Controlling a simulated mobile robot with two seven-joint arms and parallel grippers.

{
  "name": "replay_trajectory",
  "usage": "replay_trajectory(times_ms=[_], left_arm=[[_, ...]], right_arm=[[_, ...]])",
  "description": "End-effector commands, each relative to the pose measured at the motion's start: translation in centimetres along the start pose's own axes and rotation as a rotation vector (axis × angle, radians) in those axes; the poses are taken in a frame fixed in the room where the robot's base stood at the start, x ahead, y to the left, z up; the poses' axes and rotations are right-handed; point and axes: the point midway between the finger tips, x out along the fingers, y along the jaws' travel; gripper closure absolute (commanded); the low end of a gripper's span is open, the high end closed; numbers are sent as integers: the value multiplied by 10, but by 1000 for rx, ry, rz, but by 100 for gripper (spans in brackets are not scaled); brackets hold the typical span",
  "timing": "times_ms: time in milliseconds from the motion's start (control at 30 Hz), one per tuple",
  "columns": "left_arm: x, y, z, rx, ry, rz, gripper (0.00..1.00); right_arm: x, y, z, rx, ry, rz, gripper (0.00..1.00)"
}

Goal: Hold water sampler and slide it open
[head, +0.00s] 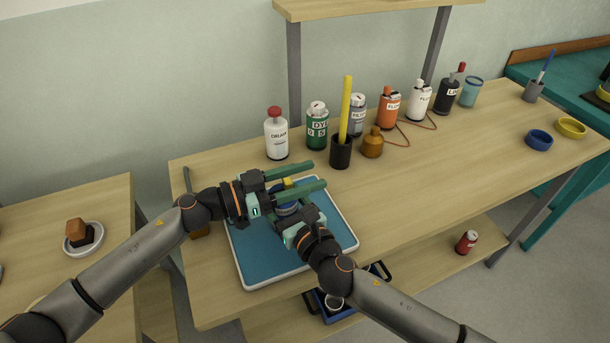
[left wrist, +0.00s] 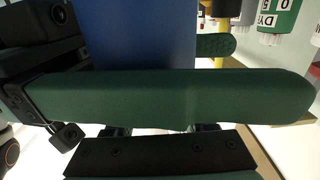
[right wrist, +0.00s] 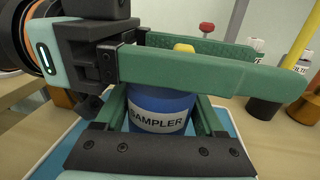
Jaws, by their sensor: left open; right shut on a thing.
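The water sampler (head: 287,207) is a blue cylinder with a yellow top (head: 287,183), over the blue tray. In the right wrist view its white label (right wrist: 158,121) reads SAMPLER and it looks upright. My right gripper (right wrist: 165,112) is shut on the blue body, one finger on each side. My left gripper (head: 316,176) is open, its two long green fingers reaching across the sampler's upper end. In the right wrist view the yellow top (right wrist: 184,48) shows between those fingers, partly hidden by the near one. In the left wrist view the blue body (left wrist: 140,35) fills the area beside a finger.
The white-rimmed blue tray (head: 262,268) lies under both grippers. Behind stand a white bottle (head: 277,138), a green bottle (head: 317,128), a black cup (head: 341,152) with a yellow stick, and a brown bottle (head: 372,146). The table's right part is mostly clear.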

Motion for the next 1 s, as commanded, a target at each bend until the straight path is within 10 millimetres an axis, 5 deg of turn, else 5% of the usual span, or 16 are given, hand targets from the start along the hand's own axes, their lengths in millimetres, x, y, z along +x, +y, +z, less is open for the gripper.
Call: replay_trajectory(times_ms=[233, 700, 1000], left_arm=[[-18, -1, 1, 1, -2, -3, 45], [-108, 0, 1, 0, -2, -2, 45], [-121, 0, 0, 1, 1, 0, 45]], right_arm=[[0, -1, -1, -1, 2, -3, 93], [0, -1, -1, -1, 2, -3, 93], [0, -1, -1, -1, 2, -3, 93]])
